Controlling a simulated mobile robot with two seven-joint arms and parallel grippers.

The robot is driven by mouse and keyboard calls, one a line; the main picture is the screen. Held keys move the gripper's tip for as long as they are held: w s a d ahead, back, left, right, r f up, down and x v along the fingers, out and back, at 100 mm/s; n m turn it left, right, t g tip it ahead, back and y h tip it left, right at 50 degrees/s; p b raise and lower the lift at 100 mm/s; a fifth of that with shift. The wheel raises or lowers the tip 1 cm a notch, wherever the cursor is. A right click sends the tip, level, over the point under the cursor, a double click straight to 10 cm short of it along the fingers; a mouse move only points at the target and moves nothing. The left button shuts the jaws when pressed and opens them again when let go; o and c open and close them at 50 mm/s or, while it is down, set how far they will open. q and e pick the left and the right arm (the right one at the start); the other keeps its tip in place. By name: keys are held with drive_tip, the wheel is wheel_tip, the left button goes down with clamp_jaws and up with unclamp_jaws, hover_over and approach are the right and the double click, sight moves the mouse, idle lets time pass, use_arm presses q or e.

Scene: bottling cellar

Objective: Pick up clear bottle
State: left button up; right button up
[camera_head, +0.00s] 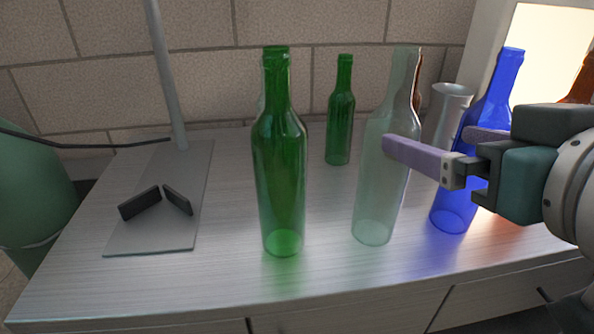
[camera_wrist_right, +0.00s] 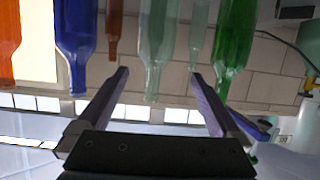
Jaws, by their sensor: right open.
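The clear bottle (camera_head: 374,190), pale green and see-through, stands upright on the counter right of the middle. My right gripper (camera_head: 425,139) comes in from the right with its lavender fingers apart. In the head view its near finger overlaps the bottle's right side. In the right wrist view, which is upside down, the clear bottle (camera_wrist_right: 158,45) appears between the open fingers of my right gripper (camera_wrist_right: 160,76), beyond their tips. I see no grip on it. My left gripper is not in view.
A green bottle (camera_head: 280,175) stands left of the clear one, another green bottle (camera_head: 340,125) farther back. A blue bottle (camera_head: 452,205) stands close on the right, near my gripper. A glass vessel (camera_head: 449,100) stands behind. A metal stand plate (camera_head: 155,235) lies at left.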

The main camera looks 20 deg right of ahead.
sight(394, 190)
wheel_tip(394, 190, down, 12)
drive_tip(key=w+d+t+h+b, duration=0.1)
drive_tip(key=t+b, duration=0.2)
drive_tip(key=b, duration=1.2)
drive_tip(key=shift+t, duration=0.3)
drive_tip(key=x, duration=0.5)
drive_tip(key=shift+w+d+r, duration=0.1)
drive_tip(key=shift+w, duration=0.05)
drive_tip(key=b+x, duration=0.1)
drive_tip(key=x, duration=0.4)
drive_tip(key=shift+c, duration=1.3)
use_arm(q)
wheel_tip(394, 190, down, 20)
use_arm(e)
drive_tip(key=shift+r, duration=0.15)
clamp_jaws()
